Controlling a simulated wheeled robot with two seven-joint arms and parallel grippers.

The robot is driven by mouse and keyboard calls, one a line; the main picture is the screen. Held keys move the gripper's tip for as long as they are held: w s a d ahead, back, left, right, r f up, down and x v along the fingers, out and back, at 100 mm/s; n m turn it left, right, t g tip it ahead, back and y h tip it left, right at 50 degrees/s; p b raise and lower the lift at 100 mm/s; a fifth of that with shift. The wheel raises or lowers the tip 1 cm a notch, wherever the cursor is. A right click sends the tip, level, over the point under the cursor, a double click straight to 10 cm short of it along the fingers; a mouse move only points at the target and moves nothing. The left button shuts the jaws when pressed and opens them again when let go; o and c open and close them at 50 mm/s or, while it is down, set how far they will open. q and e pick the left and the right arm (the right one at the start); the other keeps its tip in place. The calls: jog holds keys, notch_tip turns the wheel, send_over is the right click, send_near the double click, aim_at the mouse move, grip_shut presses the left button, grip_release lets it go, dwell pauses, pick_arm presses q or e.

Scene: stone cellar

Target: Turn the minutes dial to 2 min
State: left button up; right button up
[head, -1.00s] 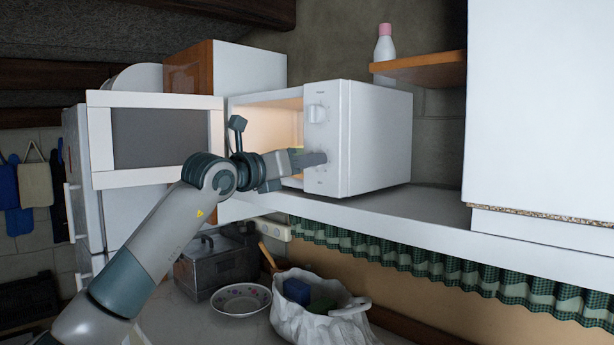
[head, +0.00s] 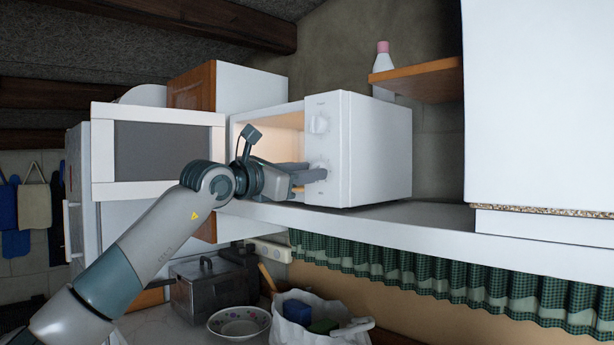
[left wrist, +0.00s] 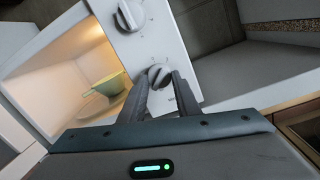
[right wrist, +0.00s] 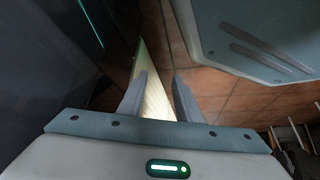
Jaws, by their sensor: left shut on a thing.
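A white microwave (head: 375,150) stands on a shelf with its door (head: 160,150) swung open to the left. Its front panel carries two white round dials. The upper dial (head: 319,124) is free and shows in the left wrist view (left wrist: 130,14). The lower dial (left wrist: 158,75) is between the fingertips of my left gripper (head: 318,171), which is shut on it; its fingers also show in the left wrist view (left wrist: 159,84). The dial markings are too small to read. My right gripper (right wrist: 158,82) is open and empty, pointing down above the tiled floor.
A greenish-yellow bowl (left wrist: 108,87) sits inside the lit microwave. A wooden shelf (head: 420,77) with a pink-capped bottle (head: 383,68) is at upper right. Below are a patterned bowl (head: 238,324), a white bag (head: 295,333) and a metal box (head: 205,285).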

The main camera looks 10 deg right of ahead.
pick_arm(q)
jog(key=o, duration=1)
jog(key=shift+o, duration=0.2)
jog(key=shift+a+f, duration=0.1)
